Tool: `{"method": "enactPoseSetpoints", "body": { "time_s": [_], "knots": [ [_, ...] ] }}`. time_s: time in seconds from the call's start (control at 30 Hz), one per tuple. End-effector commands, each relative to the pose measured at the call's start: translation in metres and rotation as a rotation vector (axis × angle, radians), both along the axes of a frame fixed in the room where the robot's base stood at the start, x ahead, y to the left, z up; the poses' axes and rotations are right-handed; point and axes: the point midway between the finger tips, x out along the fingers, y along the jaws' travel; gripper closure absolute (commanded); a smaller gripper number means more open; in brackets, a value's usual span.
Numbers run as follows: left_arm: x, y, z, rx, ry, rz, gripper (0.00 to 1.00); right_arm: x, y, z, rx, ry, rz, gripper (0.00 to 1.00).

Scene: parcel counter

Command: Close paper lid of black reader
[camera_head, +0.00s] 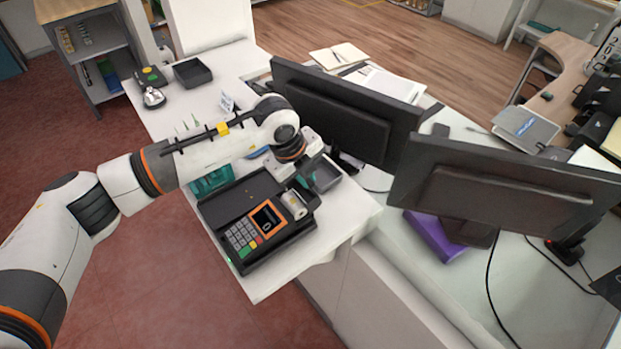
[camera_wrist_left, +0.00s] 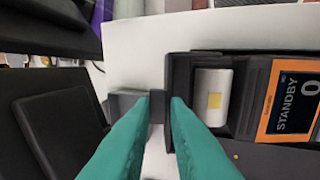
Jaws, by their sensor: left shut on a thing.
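The black reader (camera_head: 244,222) lies on the white counter, with a keypad and an orange-framed screen; the reader's screen side also shows in the left wrist view (camera_wrist_left: 257,65). Its paper bay is uncovered, and the white paper roll (camera_head: 293,204) is exposed; the roll also shows in the left wrist view (camera_wrist_left: 213,96). The grey paper lid (camera_head: 325,178) stands open beyond the bay, away from the roll; it also shows in the left wrist view (camera_wrist_left: 125,101). My left gripper's teal fingers (camera_wrist_left: 160,105) are shut on a dark part of the lid at the reader's edge. My right gripper is out of view.
A black tray (camera_head: 192,73) and a small device (camera_head: 151,77) lie at the counter's far left. A purple box (camera_head: 432,240) sits under the right monitor.

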Motion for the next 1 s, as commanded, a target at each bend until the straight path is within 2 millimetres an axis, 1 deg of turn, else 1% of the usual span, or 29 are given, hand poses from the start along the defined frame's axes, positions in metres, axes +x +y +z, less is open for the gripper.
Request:
{"method": "enactPoseSetpoints", "body": {
  "time_s": [0.03, 0.2, 0.7, 0.73, 0.83, 0.87, 1.0],
  "knots": [
    [-0.0009, 0.0021, -0.0039, -0.017, -0.014, -0.001, 1.0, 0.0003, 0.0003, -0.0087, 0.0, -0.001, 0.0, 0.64],
    [-0.0032, 0.0047, -0.0015, -0.057, -0.041, -0.001, 1.0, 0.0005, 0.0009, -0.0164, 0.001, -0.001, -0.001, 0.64],
    [-0.0039, 0.0052, 0.0014, -0.074, -0.054, -0.001, 1.0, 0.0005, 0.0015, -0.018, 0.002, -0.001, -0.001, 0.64],
    [-0.0039, 0.0052, 0.0014, -0.074, -0.054, -0.001, 0.84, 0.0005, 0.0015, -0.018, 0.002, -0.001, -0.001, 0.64],
    [-0.0039, 0.0052, 0.0013, -0.074, -0.053, -0.001, 0.68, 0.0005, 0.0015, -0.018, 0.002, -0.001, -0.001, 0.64],
    [-0.0039, 0.0052, 0.0013, -0.074, -0.053, -0.001, 0.66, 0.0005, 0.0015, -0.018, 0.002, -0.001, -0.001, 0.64],
    [-0.004, 0.0053, 0.001, -0.073, -0.053, -0.001, 0.66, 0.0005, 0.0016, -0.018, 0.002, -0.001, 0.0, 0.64]
  ]
}}
